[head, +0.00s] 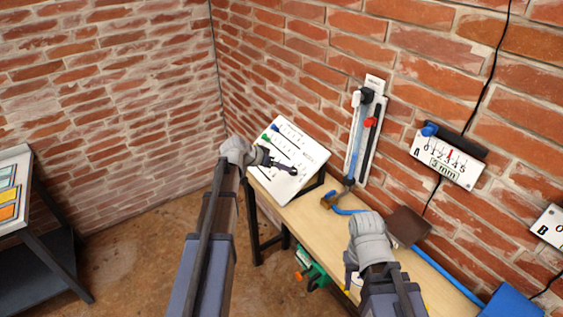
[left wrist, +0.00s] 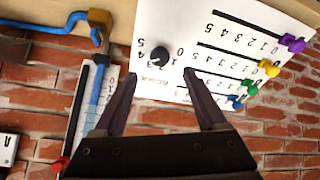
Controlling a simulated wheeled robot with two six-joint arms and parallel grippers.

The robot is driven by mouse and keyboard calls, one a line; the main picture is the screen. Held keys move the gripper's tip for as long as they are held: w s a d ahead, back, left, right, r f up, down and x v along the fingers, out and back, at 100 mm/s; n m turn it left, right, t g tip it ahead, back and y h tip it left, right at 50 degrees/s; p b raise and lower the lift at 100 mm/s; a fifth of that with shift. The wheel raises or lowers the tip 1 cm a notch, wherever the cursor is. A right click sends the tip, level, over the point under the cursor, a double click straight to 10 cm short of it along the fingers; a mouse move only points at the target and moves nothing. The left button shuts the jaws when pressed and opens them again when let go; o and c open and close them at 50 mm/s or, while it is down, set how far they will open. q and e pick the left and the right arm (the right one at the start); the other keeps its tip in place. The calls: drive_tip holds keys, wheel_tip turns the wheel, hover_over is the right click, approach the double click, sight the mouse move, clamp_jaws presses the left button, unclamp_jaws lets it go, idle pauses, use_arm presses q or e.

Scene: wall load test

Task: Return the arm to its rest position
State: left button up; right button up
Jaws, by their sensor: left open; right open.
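My left arm reaches forward in the head view, with its gripper (head: 284,167) in front of a tilted white slider board (head: 310,155). In the left wrist view the left gripper (left wrist: 160,76) is open and empty, its fingertips near a black knob (left wrist: 160,57) on the board. I cannot tell whether they touch the board. Purple (left wrist: 291,43), yellow (left wrist: 268,68), blue and green slider knobs show there too. My right gripper (head: 350,277) is open and points down over the bench, partly hidden by its own wrist.
The wooden bench (head: 310,212) runs along the brick wall. A gauge with blue tube (head: 357,140) and a scale marked A (head: 447,162) hang on the wall. A brown plate (head: 407,226) lies right of the right wrist. A dark stand (head: 40,262) is far left; floor between is clear.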

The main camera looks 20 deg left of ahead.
use_arm(q)
drive_tip(key=s+d+f+m+g, duration=0.1)
drive_tip(key=s+d+f+g, duration=0.35)
drive_tip(key=s+d, duration=0.85)
drive_tip(key=s+d+f+g+y, duration=0.1)
drive_tip(key=s+d+g+y, duration=0.1)
drive_tip(key=s, duration=0.7)
drive_tip(key=s+d+f+g+y, duration=0.1)
drive_tip(key=s+d+y, duration=0.3)
drive_tip(key=s, duration=0.4)
drive_tip(key=shift+s+d+f+g, duration=0.15)
drive_tip(key=shift+s+d+g, duration=0.25)
drive_tip(key=shift+d+g, duration=0.1)
